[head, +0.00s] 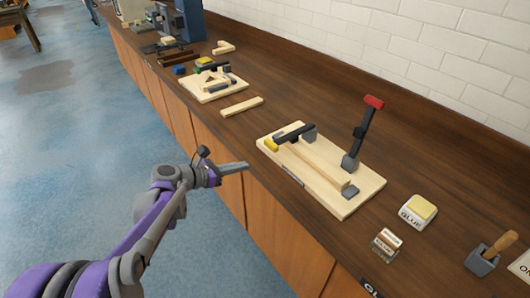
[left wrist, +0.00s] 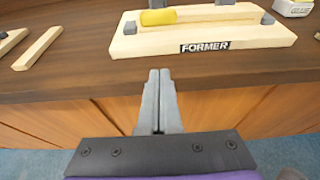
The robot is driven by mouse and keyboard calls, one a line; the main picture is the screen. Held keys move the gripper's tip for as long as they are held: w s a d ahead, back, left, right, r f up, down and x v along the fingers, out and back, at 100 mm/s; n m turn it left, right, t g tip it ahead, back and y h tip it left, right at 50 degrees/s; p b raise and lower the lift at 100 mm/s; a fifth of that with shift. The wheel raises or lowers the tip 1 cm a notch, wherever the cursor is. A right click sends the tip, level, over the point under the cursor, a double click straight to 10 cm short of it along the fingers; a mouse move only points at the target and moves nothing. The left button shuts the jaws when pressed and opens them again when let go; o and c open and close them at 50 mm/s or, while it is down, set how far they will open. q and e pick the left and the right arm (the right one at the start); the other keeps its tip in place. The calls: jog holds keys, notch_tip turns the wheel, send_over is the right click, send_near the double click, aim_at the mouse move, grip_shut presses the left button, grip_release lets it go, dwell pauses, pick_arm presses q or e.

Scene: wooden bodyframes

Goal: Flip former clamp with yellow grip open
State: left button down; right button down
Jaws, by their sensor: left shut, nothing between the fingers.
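The former is a pale wooden board (head: 335,205) on the bench, and its FORMER label (left wrist: 205,47) shows in the left wrist view. The clamp with the yellow grip (head: 271,145) lies low at the board's left end, its dark arm (head: 293,132) nearly flat. The yellow grip (left wrist: 158,16) also shows at the top of the left wrist view. A second clamp with a red grip (head: 374,102) stands upright. My left gripper (head: 246,165) is shut and empty, near the bench's front edge, apart from the board and yellow grip. My right gripper is out of view.
A loose wooden strip (head: 241,107) lies left of the board, with a smaller assembly board (head: 213,88) beyond. A glue container (head: 418,211), a small block (head: 387,243) and a grey holder (head: 482,261) stand to the right. A white brick wall (head: 430,60) runs behind the bench.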

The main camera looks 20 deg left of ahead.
pick_arm(q)
jog(key=x, duration=0.9)
jog(key=shift+w+d+f, duration=0.15)
jog(key=shift+w, duration=0.05)
notch_tip(320, 180, up, 3)
jog(key=shift+w+d+p, duration=0.1)
jog(key=shift+w+p, duration=0.1)
jog(key=shift+p, duration=0.2)
jog(key=shift+r, duration=0.45)
jog(key=shift+r, duration=0.1)
